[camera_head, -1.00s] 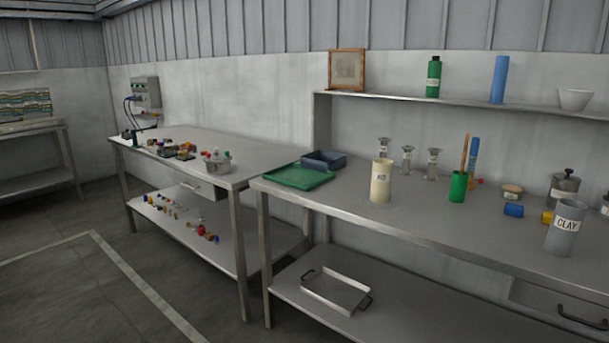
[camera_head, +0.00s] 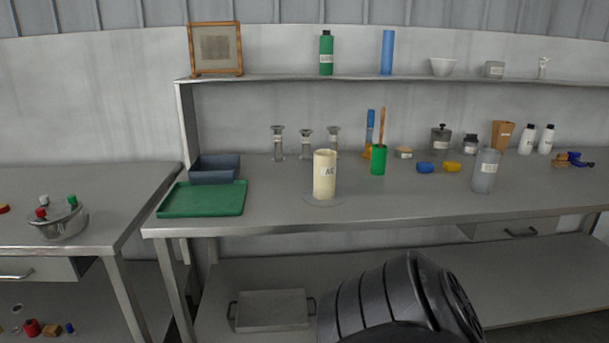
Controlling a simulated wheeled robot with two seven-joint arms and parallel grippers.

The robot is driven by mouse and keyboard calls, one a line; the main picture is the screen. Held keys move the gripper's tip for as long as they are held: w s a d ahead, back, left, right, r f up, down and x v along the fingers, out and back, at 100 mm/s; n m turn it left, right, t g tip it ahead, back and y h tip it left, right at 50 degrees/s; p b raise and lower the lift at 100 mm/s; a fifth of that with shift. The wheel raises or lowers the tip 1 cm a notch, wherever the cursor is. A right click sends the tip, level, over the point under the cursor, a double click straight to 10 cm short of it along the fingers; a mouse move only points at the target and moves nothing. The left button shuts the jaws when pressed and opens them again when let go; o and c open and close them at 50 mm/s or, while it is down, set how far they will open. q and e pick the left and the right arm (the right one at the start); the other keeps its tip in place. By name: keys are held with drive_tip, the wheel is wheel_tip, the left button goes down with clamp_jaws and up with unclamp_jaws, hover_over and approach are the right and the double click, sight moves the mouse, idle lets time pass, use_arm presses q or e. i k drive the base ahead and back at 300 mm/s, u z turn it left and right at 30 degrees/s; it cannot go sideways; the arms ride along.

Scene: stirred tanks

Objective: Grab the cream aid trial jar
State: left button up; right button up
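The cream jar (camera_head: 325,176) stands upright on the steel bench, left of the middle of its top. It carries a white label with dark letters; only part of the label shows, and it seems to read "AID". A pale, thin ring or disc shows on the bench around its foot. A black ribbed part of my own arm is at the bottom centre, below the bench's front edge and apart from the jar. Neither gripper's fingers show in this view.
A green tray (camera_head: 203,199) and a dark blue-grey bin (camera_head: 215,169) lie left of the jar. A green cup (camera_head: 378,160) and a grey labelled jar (camera_head: 485,171) stand to its right. Glassware (camera_head: 278,143) stands behind. The bench (camera_head: 420,199) in front is clear.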

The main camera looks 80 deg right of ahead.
sight(325, 159)
drive_tip(key=z, duration=1)
drive_tip(key=i, duration=1)
drive_tip(key=z, duration=1.1)
